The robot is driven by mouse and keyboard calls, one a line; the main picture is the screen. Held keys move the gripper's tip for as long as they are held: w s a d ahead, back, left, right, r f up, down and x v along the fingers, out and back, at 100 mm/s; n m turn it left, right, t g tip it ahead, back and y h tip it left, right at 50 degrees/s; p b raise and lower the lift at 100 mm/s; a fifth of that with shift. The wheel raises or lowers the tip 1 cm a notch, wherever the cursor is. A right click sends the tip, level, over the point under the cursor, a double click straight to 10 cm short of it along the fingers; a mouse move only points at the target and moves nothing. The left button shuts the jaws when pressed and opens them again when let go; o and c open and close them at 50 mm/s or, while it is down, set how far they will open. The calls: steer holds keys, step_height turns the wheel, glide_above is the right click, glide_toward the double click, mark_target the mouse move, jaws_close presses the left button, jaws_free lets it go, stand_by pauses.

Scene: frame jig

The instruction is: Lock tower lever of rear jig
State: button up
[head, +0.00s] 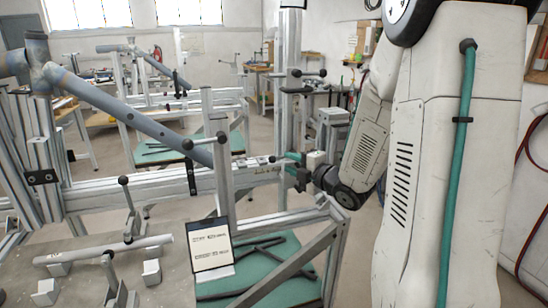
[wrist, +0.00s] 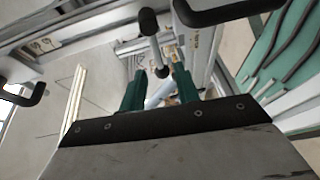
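My gripper (head: 290,165) is beside the metal rail of the near frame jig in the head view, left of my arm's wrist. In the wrist view, my gripper's (wrist: 160,73) two green fingers stand apart with a gap between them. A lever with a black knob (wrist: 148,22) shows just beyond the fingertips, its rod reaching down towards the gap. I see no finger closed on it. In the head view, black-handled levers (head: 309,73) sit on an upright aluminium tower (head: 290,60) above my gripper. I cannot tell which lever the wrist view shows.
A blue-grey tube frame (head: 130,118) slopes across the near jig. A sign (head: 209,246) and a green mat with dark tubes (head: 260,262) are below. Another jig stands behind.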

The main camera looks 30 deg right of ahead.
mark_target(280, 158)
steer(key=w, duration=0.5)
steer(key=w+a, duration=0.1)
steer(key=w, duration=0.1)
steer(key=shift+w+f, duration=0.2)
steer(key=shift+w, duration=0.1)
jaws_close()
